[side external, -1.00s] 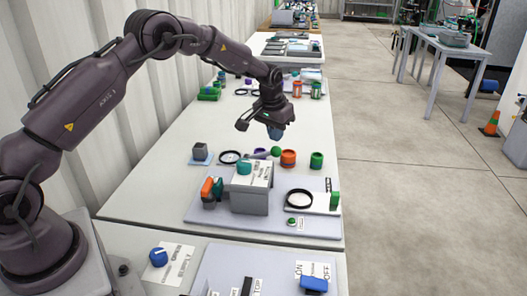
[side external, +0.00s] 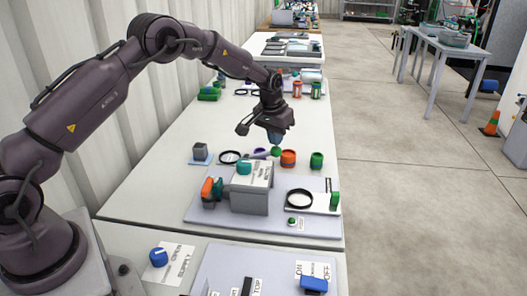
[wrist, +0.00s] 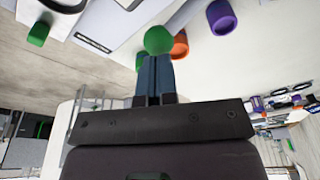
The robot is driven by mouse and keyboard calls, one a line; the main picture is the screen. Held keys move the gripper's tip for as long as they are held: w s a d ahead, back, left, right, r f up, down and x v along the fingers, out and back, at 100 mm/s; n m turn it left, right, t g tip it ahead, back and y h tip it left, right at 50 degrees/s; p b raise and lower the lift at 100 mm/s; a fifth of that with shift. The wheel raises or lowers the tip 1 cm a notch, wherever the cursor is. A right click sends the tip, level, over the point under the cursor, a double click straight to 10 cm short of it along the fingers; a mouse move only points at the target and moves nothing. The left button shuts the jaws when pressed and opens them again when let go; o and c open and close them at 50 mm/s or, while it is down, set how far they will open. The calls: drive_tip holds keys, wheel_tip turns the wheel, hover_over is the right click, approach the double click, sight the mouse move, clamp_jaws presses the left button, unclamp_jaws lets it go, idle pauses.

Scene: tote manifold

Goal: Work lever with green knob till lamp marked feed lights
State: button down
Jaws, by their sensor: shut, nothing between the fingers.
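The lever's green knob (side external: 276,151) is a round ball just behind the grey box on the panel board. It shows again in the wrist view (wrist: 158,39), at the ends of my fingers. My gripper (side external: 276,143) points down right above the knob, its blue fingers shut together with nothing between them. In the wrist view my gripper (wrist: 156,57) looks very close to the knob; whether it touches cannot be told. The lever's shaft is mostly hidden. No lamp marked feed can be read; a small green round piece (side external: 292,221) sits beside a label too small to read.
An orange cylinder (side external: 288,158) and a green cylinder (side external: 317,160) stand right of the knob. A grey box (side external: 249,200) with a teal knob (side external: 244,167) and a black ring (side external: 299,198) are nearer. Bare white table (side external: 180,130) lies to the left.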

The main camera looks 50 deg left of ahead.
sight(275, 156)
drive_tip(key=shift+f, duration=3.15)
drive_tip(key=shift+r, duration=3.85)
